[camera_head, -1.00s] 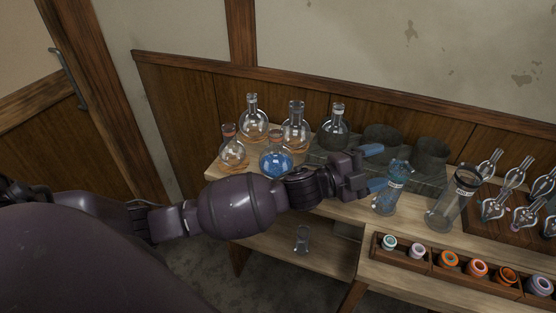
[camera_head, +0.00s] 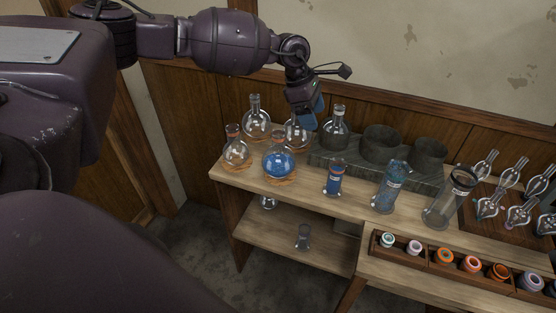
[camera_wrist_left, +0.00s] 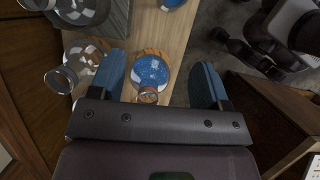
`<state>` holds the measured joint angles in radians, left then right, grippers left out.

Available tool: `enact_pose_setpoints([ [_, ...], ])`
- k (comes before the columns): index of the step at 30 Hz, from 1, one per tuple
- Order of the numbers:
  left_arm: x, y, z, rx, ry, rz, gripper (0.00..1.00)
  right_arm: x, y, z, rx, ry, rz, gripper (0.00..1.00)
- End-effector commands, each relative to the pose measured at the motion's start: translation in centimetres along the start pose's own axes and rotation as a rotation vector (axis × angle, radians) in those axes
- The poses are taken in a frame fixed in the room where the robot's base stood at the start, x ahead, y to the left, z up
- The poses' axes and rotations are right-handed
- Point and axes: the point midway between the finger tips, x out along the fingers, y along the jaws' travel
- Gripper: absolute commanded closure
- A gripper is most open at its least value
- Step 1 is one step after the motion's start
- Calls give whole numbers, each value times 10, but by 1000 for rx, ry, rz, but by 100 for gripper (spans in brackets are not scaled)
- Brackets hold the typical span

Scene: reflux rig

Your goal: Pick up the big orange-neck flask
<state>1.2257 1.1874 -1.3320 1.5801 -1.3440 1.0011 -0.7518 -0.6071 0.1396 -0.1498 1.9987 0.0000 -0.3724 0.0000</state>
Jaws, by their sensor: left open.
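Several round flasks stand at the bench's left end. The blue-filled flask (camera_head: 278,166) has an orange-ringed neck and sits upright on a cork ring. A clear flask (camera_head: 236,154) with a reddish-orange neck stands left of it. Another clear flask (camera_head: 297,137) behind it is partly hidden by my left gripper (camera_head: 309,116). I cannot tell which is the big orange-neck one. My left gripper is open, empty and pointing down above the back flasks. In the left wrist view, the blue-filled flask (camera_wrist_left: 152,71) shows between the fingers, beyond them. My right gripper is out of view.
A clear-necked flask (camera_head: 256,124) stands at the back left. A grey stand (camera_head: 381,172) holds another flask (camera_head: 334,134). A small blue bottle (camera_head: 334,180), a blue-tinted bottle (camera_head: 388,190) and a glass cylinder (camera_head: 448,200) stand to the right. The lower shelf (camera_head: 285,240) holds small glassware.

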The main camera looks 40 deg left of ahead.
Motion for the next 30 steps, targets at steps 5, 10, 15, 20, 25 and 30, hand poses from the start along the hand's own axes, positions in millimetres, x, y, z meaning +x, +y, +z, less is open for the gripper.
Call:
enact_pose_setpoints([
  [5,-16,6,-63,163,275,-46,30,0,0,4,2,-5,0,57],
  [10,-20,3,-84,229,370,-90,30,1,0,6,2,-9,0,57],
  [15,-10,2,-90,237,379,-97,30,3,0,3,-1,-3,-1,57],
  [20,11,1,-98,235,377,-97,30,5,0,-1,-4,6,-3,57],
  [25,29,0,-105,235,375,-95,30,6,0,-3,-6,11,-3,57],
  [30,36,1,-110,234,375,-95,30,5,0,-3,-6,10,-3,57],
])
